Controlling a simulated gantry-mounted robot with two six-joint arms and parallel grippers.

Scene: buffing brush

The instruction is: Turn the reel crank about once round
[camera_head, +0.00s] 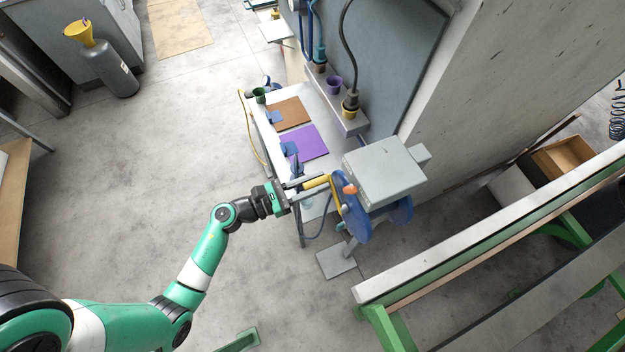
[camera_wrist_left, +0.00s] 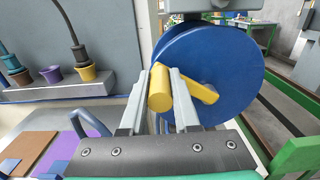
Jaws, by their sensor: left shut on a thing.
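The blue reel (camera_head: 358,218) stands on a grey post under a grey box, and it fills the upper middle of the left wrist view (camera_wrist_left: 222,65). Its crank has a yellow arm (camera_wrist_left: 203,92) and a yellow handle (camera_head: 316,182). My left gripper (camera_head: 308,187) is shut on the yellow handle. In the left wrist view the handle (camera_wrist_left: 160,88) sits between the two grey fingers. In the head view the crank arm runs down from the handle side toward the reel's middle. My right gripper is not in view.
A grey box (camera_head: 383,170) sits above the reel. A bench with a purple mat (camera_head: 304,145) and a brown mat (camera_head: 289,114) stands beyond the gripper. A green-framed bench (camera_head: 470,245) is at the right. Open floor (camera_head: 130,165) lies at the left.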

